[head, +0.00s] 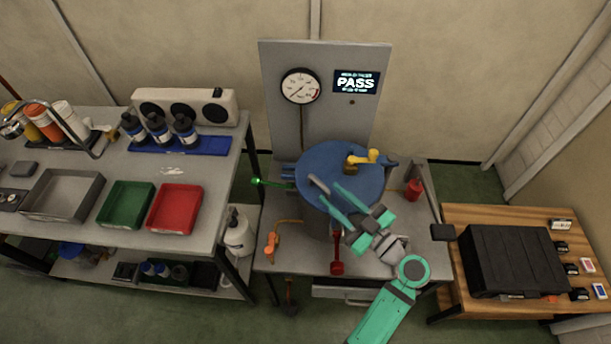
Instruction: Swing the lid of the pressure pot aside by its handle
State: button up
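The pressure pot's round blue lid (324,157) lies on top of the pot in the head view, at the grey station below the gauge panel. A short grey bar (318,183), which looks like the lid's handle, shows near the lid's left front. My gripper (329,190) reaches over the lid from the front right. Its two teal fingers are apart, with their tips close to the grey bar; I cannot tell whether they touch it. A yellow handle (363,157) stands at the lid's right rear. The pot body is mostly hidden under the lid and my arm.
The gauge (300,86) and a display (356,83) reading PASS are on the panel behind. A green-handled valve (258,182), an orange fitting (270,246) and a red handle (337,266) surround the pot. A black case (512,260) lies on the right table.

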aim_at(314, 179)
jog(key=x, duration=0.9)
grip_shut()
